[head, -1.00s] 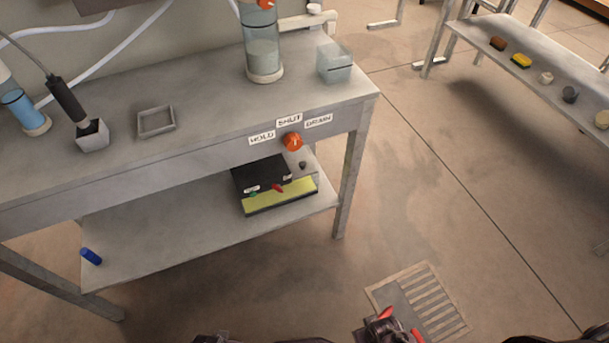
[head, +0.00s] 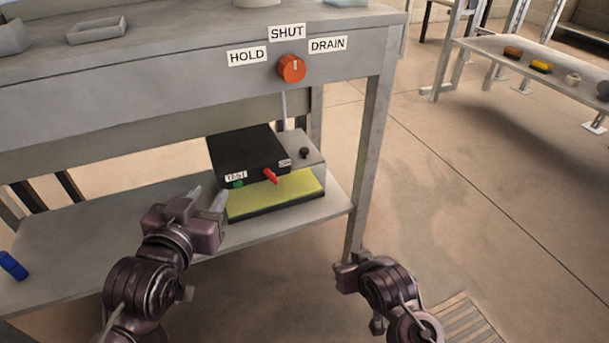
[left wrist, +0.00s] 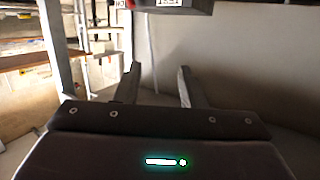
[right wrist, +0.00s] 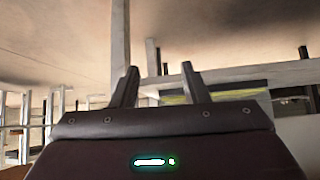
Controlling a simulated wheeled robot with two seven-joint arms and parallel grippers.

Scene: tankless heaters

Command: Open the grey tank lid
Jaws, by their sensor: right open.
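On the lower shelf stands a low tank (head: 275,196) with clear sides and a yellow-green layer inside. A black box (head: 246,152) with a green button (head: 237,183) and a red lever (head: 271,176) covers its left part. A grey lid (head: 308,172) with a small black knob (head: 304,152) lies flat at its right and looks closed. My left gripper (head: 207,198) is open and empty, in front of the tank's left side. My right gripper (head: 342,274) is open and empty, low and right of the tank, below shelf level.
The tabletop (head: 170,65) overhangs the shelf. Its front carries an orange knob (head: 291,69) under HOLD, SHUT and DRAIN labels. A table leg (head: 366,170) stands right of the tank. A blue cylinder (head: 13,265) lies at the shelf's left. A side table (head: 520,75) holds small items.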

